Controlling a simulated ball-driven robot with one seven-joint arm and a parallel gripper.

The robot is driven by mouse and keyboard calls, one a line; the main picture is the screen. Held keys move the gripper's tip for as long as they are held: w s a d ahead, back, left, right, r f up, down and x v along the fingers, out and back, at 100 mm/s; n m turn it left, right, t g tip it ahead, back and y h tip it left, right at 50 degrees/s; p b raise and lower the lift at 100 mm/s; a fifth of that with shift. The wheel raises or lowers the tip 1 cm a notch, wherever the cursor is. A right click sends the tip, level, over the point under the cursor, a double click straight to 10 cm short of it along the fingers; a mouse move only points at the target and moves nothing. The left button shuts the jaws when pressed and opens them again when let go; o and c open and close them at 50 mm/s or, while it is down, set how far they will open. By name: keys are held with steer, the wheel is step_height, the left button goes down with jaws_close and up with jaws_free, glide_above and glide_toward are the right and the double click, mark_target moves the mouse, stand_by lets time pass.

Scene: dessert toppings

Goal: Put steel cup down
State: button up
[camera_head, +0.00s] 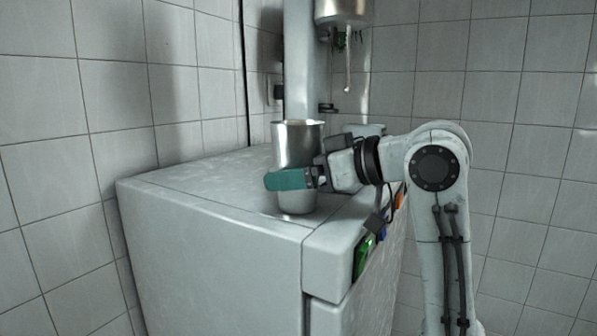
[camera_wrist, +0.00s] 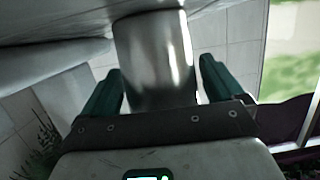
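The steel cup (camera_head: 298,143) is a shiny metal cylinder and stands upright on top of the grey cabinet (camera_head: 200,185), near its front right corner. My gripper (camera_head: 288,180) reaches in from the right at about the cup's mid-height. One teal finger crosses in front of the cup; the other is hidden behind it. In the wrist view, the cup (camera_wrist: 155,60) lies between the two teal fingers (camera_wrist: 158,70). A narrow gap shows between the cup and the right finger; the left finger is very close to the cup. The gripper looks open around it.
A metal dispenser (camera_head: 343,12) hangs above and behind the cup, with a thin spout pointing down. A pale column stands behind the cup. Tiled walls close in the left and back. The left part of the cabinet top is clear.

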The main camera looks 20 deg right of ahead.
steer(key=shift+o, duration=0.3)
steer(key=shift+r, duration=0.2)
steer(key=b+v, duration=0.1)
steer(key=v, duration=1.1)
steer(key=shift+s, duration=0.1)
